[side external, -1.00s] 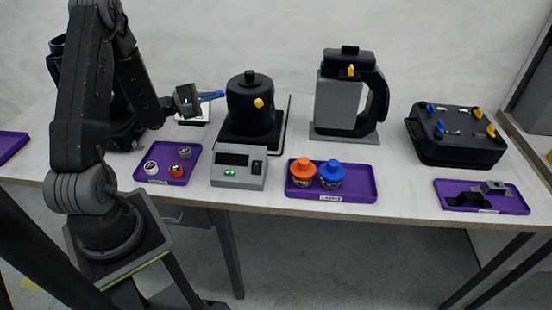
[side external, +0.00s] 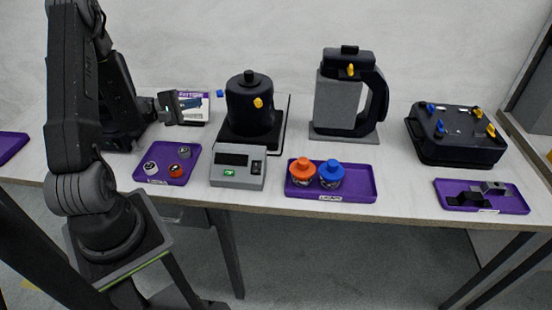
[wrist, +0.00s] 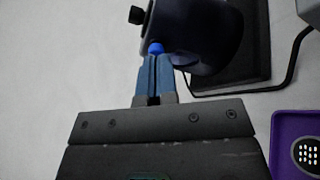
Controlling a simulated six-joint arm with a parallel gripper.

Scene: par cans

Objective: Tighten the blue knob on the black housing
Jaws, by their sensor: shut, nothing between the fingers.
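The black housing (side external: 250,112) is an upright rounded body with a black cap on top and a yellow knob (side external: 258,103) on its front. The blue knob (side external: 220,93) sits at its left side. My gripper (side external: 200,102) is to the left of the blue knob, with a small gap between them. In the wrist view the blue knob (wrist: 156,48) shows just beyond the tips of my blue fingers (wrist: 155,62), in line with them. The fingers are shut with nothing held. The dark housing (wrist: 200,35) fills the area behind the knob.
The housing stands on a black plate (side external: 283,125) with a grey display box (side external: 238,178) in front. Purple trays (side external: 361,184) hold knobs and orange and blue capped items. A purple-edged tray (side external: 205,110) lies behind my gripper. A handled jug stands to the right.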

